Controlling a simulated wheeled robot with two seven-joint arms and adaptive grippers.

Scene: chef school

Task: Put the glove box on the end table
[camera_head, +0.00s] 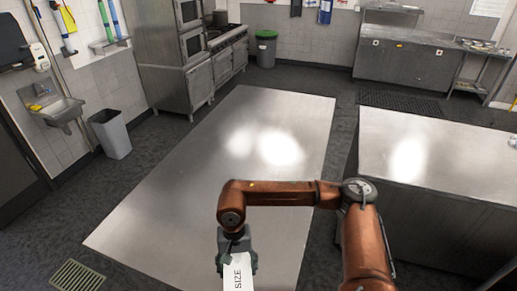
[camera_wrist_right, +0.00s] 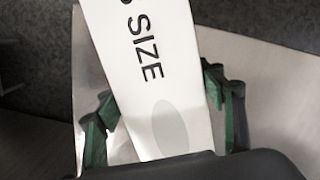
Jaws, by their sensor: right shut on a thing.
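The glove box (camera_head: 237,277) is a white box with the dark word "SIZE" on it. It shows at the bottom of the head view and its lower part is cut off by the frame edge. My right gripper (camera_head: 237,262) is shut on it, over the steel table. In the right wrist view the glove box (camera_wrist_right: 150,75) runs up between the green fingers of my right gripper (camera_wrist_right: 165,110). A grey oval marks its face. My left gripper is not in view. I cannot tell which surface is the end table.
A long bare steel table (camera_head: 190,190) fills the middle. Another steel counter (camera_head: 450,150) stands at the right, with a dark floor gap between them. A grey bin (camera_head: 110,134) and a sink (camera_head: 60,110) are at the left. Ovens (camera_head: 190,50) stand at the back.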

